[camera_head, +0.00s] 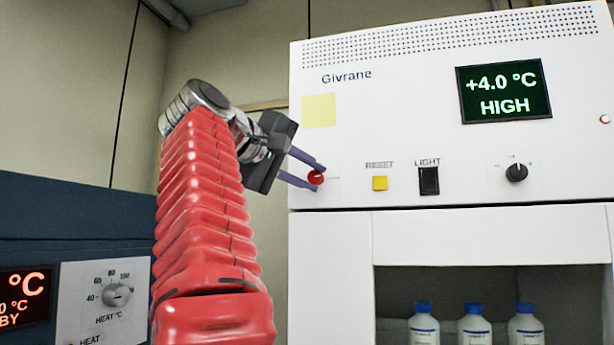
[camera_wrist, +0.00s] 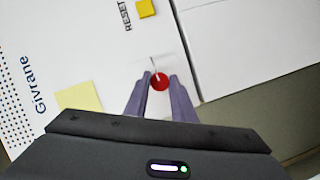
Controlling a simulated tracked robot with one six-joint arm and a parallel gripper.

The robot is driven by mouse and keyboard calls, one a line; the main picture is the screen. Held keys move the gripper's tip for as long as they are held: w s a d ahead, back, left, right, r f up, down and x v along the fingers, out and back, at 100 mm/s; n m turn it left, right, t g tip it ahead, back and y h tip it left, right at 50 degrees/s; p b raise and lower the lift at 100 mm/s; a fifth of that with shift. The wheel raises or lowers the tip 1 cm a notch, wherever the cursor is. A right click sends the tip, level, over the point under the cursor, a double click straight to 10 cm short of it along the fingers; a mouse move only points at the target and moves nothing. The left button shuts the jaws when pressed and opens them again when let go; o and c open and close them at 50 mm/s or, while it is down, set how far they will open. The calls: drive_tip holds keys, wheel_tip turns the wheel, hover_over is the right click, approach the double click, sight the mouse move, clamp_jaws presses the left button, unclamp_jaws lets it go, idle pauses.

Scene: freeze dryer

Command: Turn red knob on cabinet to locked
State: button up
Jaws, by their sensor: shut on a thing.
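The red knob (camera_head: 316,177) is on the white front panel of the cabinet (camera_head: 420,110), at its lower left, left of the RESET button. My gripper (camera_head: 315,178) reaches it from the left, with one finger above and one below the knob. In the wrist view the red knob (camera_wrist: 159,81) sits between the tips of my gripper (camera_wrist: 160,83), which is shut on it. A thin pale line shows on the knob's face, pointing toward the top of that view. Any lock marking beside the knob is too small to read.
A yellow RESET button (camera_head: 380,183), a black LIGHT switch (camera_head: 429,181) and a black dial (camera_head: 516,172) are to the right. A display (camera_head: 504,92) reads +4.0 °C HIGH. Several blue-capped bottles (camera_head: 475,326) stand in the opening below. A blue unit (camera_head: 75,215) is at left.

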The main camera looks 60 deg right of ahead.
drive_tip(key=shift+d+f+m+y, duration=0.1)
drive_tip(key=shift+f+m+y, duration=0.2)
drive_tip(key=shift+m, duration=0.2)
idle(0.4)
drive_tip(key=o, duration=1.1)
drive_tip(key=shift+r, duration=0.15)
drive_tip(key=shift+c, duration=0.2)
drive_tip(key=shift+a+r, duration=0.1)
drive_tip(key=shift+a, duration=0.1)
drive_tip(key=v, duration=0.7)
drive_tip(key=shift+a, duration=0.1)
